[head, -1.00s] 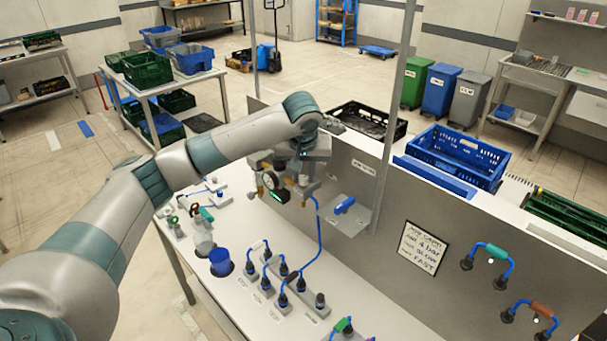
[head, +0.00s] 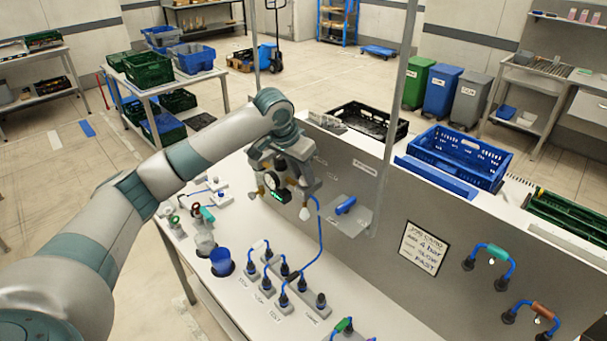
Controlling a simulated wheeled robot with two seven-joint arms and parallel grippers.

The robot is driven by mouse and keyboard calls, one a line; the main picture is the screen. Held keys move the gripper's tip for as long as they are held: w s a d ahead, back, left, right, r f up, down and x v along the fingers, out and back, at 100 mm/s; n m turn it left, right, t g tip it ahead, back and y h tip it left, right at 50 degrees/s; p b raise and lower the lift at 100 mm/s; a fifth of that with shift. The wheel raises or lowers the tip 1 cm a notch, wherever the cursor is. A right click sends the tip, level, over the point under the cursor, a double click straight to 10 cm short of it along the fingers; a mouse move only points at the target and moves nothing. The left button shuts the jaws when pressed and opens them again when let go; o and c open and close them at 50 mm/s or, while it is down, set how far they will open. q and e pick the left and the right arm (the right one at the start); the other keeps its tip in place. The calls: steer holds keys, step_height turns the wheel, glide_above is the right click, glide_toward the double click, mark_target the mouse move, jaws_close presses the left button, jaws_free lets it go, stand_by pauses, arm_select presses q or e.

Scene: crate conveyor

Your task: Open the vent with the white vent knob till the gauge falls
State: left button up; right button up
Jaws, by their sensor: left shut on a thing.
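My left gripper (head: 290,186) reaches in from the left to the unit on the grey panel above the white bench. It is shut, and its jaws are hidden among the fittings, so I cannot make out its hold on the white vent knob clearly. The round gauge (head: 272,181) has a pale face, too small to read, and shows just left of the gripper. A small green-lit display (head: 279,196) sits below it. A small white piece (head: 304,214), perhaps a knob, hangs under the gripper beside the blue hose. My right gripper is out of view.
A blue-handled lever (head: 346,206) sits on a grey plate to the right. Blue hose fittings (head: 284,269) and a blue cup (head: 221,262) stand on the bench. A written card (head: 423,248) is on the panel. A thin metal post (head: 394,130) rises right of my arm.

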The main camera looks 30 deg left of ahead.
arm_select(q)
steer(key=m+h, duration=0.1)
steer(key=m, duration=0.1)
steer(key=m+g, duration=0.1)
steer(key=m, duration=0.2)
steer(key=shift+w+a+r+m+h, duration=0.1)
steer(key=shift+w+a+m+h, duration=0.1)
steer(key=shift+m+h, duration=0.15)
steer(key=shift+a+m+g+h, duration=0.1)
steer(key=shift+m+g+h, duration=0.25)
steer(key=shift+m, duration=0.75)
steer(key=shift+m+g+h, duration=0.3)
steer(key=shift+m+g, duration=0.05)
steer(key=shift+m, duration=0.7)
steer(key=o, duration=1.1)
steer(key=shift+c, duration=0.2)
